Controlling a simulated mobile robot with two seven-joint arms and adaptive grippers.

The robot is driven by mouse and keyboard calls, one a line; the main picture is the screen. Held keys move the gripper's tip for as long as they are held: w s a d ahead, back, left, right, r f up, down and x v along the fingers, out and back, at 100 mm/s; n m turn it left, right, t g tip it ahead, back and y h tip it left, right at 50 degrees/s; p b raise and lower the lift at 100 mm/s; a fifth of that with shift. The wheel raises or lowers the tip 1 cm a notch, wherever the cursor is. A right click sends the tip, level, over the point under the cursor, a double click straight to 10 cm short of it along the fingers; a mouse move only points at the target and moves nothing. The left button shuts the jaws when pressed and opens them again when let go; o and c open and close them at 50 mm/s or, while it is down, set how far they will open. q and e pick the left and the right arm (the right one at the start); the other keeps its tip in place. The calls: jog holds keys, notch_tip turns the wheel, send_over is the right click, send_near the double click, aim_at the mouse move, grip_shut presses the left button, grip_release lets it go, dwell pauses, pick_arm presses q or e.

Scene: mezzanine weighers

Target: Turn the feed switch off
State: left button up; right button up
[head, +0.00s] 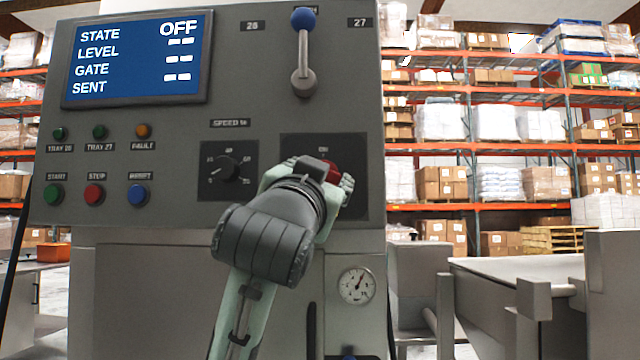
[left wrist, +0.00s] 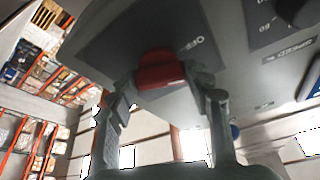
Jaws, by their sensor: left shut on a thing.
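The feed switch is a red knob (head: 333,173) on a dark plate (head: 352,203) at the lower right of the grey control panel (head: 225,100). In the left wrist view the red knob (left wrist: 160,70) sits between the two fingers, with "OFF" lettering beside it. My left gripper (head: 318,180) reaches up to the plate and is shut on the knob; it hides most of it in the head view. The screen (head: 138,60) reads STATE OFF. My right gripper is not in view.
A blue-tipped lever (head: 303,50) stands above the switch. A speed dial (head: 222,168) is left of it, with green, red and blue buttons (head: 95,194) further left. A gauge (head: 357,286) is below. Metal hoppers (head: 530,275) stand at the right, before racks.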

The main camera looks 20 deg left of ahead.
pick_arm(q)
jog(key=shift+d+f+n+y+b, duration=0.1)
jog(key=shift+n+y+b, duration=0.2)
jog(key=shift+n+y, duration=0.95)
jog(key=shift+d+n+y+b, duration=0.1)
jog(key=shift+n+y+b, duration=0.3)
jog(key=shift+n, duration=1.55)
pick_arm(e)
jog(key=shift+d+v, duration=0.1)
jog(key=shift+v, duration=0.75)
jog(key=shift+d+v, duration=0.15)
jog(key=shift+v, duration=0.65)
pick_arm(q)
jog(key=shift+n, duration=0.3)
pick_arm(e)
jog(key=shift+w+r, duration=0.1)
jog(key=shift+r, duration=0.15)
pick_arm(q)
jog(key=o, duration=1.2)
jog(key=shift+a, duration=0.1)
jog(key=shift+c, duration=0.2)
jog(key=v, duration=1.2)
jog(key=shift+r, duration=0.2)
